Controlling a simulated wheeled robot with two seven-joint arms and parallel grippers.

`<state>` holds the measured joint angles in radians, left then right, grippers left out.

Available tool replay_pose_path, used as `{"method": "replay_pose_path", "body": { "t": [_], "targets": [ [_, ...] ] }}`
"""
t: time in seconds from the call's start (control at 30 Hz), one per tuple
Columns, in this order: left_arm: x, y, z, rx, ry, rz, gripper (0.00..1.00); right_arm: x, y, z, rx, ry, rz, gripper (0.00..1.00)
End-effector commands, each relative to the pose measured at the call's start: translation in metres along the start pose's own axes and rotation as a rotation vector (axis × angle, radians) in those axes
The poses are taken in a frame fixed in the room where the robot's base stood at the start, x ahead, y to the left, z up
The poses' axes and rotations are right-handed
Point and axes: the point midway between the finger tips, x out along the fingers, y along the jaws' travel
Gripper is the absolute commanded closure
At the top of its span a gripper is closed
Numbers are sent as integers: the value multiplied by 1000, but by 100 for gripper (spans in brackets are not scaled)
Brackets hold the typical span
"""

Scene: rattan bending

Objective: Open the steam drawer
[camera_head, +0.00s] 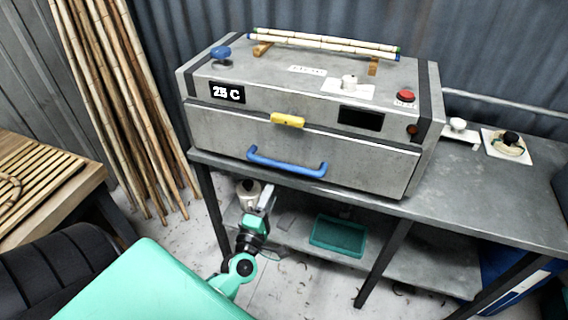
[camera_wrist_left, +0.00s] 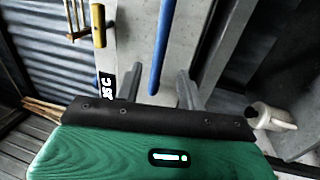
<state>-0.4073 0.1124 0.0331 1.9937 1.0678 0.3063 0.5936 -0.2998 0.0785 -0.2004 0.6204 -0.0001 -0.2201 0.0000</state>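The steam drawer (camera_head: 230,135) is the grey front of a metal box on the bench, and it looks closed. A blue bar handle (camera_head: 287,165) is on its front, and a yellow latch (camera_head: 288,120) sits above it at the seam. My left gripper (camera_head: 267,197) is below and in front of the handle. In the left wrist view the blue handle (camera_wrist_left: 160,45) lies in the gap between the open fingers of my left gripper (camera_wrist_left: 158,88), farther out; they look apart from it. The yellow latch (camera_wrist_left: 98,25) also shows there. My right gripper is not in view.
The box stands on a metal bench (camera_head: 480,210) with a dark leg (camera_head: 383,262). A teal tray (camera_head: 338,235) and a cream cylinder (camera_head: 247,187) are low down near the shelf. Bamboo poles (camera_head: 120,100) lean at left. A red button (camera_head: 405,96) is on top.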

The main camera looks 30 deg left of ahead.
Motion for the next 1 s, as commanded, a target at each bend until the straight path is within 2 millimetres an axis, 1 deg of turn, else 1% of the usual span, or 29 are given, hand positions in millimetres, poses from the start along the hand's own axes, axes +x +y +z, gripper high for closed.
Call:
{"method": "replay_pose_path", "body": {
  "t": [0.03, 0.3, 0.53, 0.7, 0.83, 1.0],
  "targets": [
    [11, 4, 0, 0, 1, 3, 60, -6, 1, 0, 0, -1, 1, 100],
    [59, 4, 0, 1, -1, 2, 60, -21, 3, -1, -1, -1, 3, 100],
    [95, 2, 0, 2, -1, 1, 60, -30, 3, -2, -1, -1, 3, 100],
    [110, 1, 1, 2, -1, 0, 60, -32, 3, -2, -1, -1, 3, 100],
    [115, 0, 0, 2, -1, -1, 60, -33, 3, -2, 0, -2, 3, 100],
    [116, -1, 0, 2, -1, -1, 60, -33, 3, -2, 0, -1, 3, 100]
  ]
}}
